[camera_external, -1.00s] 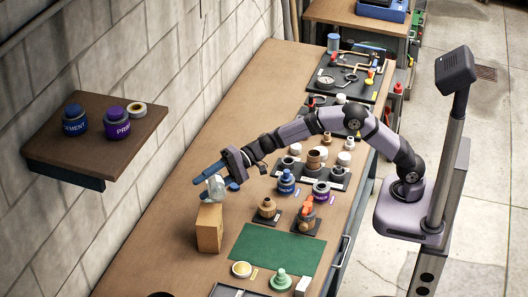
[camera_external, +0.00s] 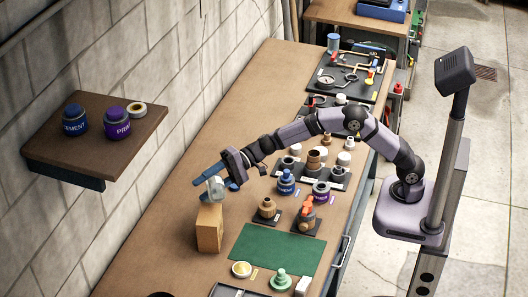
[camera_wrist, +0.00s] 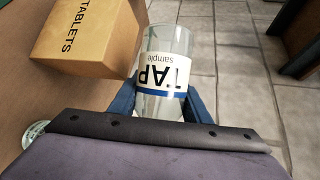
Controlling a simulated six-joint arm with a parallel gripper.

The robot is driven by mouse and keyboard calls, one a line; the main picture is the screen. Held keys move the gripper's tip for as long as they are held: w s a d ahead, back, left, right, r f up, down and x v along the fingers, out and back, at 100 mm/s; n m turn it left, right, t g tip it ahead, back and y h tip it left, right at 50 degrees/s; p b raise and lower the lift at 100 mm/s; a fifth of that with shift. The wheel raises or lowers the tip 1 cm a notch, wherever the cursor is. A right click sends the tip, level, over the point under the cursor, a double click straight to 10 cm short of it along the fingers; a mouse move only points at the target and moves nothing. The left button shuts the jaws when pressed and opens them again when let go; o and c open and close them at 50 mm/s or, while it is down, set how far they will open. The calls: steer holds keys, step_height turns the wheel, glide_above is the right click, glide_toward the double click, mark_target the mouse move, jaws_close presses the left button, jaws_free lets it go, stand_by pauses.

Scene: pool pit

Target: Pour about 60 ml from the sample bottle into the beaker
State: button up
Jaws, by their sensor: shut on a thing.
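The sample bottle (camera_wrist: 168,45) is clear, with a white label reading "TAP sample" upside down and a blue stripe. My gripper (camera_wrist: 161,102) is shut on it, one blue finger on each side. In the external view, my gripper (camera_external: 214,183) holds the bottle (camera_external: 216,189) above the bench, close to a cardboard box and near the wall. The bottle looks tilted; its liquid level is not clear. I cannot clearly make out the beaker. A small round pale thing (camera_wrist: 35,132) is partly hidden at lower left of the wrist view; I cannot tell what it is.
The tablets box (camera_external: 209,228) stands just below the bottle; it also shows in the wrist view (camera_wrist: 88,38). A green mat (camera_external: 275,249), fittings and blue and purple jars are to the right. A wall shelf (camera_external: 92,150) juts out at left.

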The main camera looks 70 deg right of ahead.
steer(key=n+p, duration=0.1)
steer(key=n+h+p, duration=0.1)
steer(key=shift+s+a+r+p, duration=0.1)
steer(key=shift+s+a+p, duration=0.05)
steer(key=shift+s+p, duration=0.15)
steer(key=shift+s+a+r+n+h+p, duration=0.15)
steer(key=shift+n+h+p, duration=0.35)
steer(key=shift+p, duration=0.35)
steer(key=shift+f+b, duration=0.55)
steer(key=shift+b, duration=0.6)
steer(key=shift+r+n, duration=0.15)
steer(key=shift+n, duration=0.15)
steer(key=shift+w, duration=0.2)
steer(key=shift+d+h, duration=0.2)
steer(key=shift+h, duration=0.2)
steer(key=shift+r+n+t+b, duration=0.2)
steer(key=shift+n+t+b, duration=0.1)
steer(key=shift+b, duration=0.05)
steer(key=shift+w+d, duration=0.1)
steer(key=shift+d, duration=0.05)
